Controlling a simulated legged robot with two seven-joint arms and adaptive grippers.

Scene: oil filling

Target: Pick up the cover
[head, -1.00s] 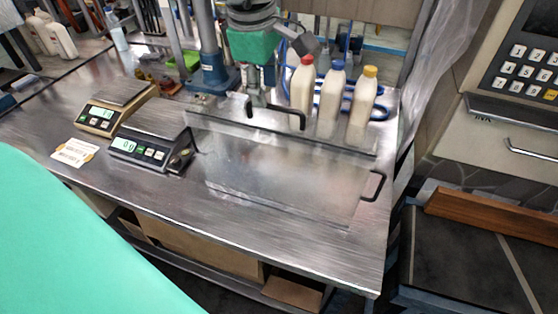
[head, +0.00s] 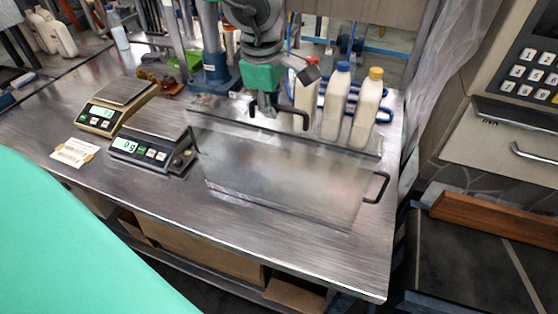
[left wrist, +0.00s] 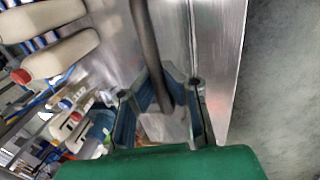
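My left gripper (head: 264,106), green with dark fingers, points down over the upper-left handle. In the left wrist view, that dark handle bar (left wrist: 146,40) runs in between the two fingers (left wrist: 168,95). The fingers look spread on either side of it, with gaps showing; firm contact cannot be made out. My right gripper is not in view.
Bottles with red (head: 306,95), blue (head: 334,108) and yellow (head: 367,105) caps stand close behind the cover. A dark scale (head: 150,150) and a tan scale (head: 112,110) stand left of it. The table front is clear.

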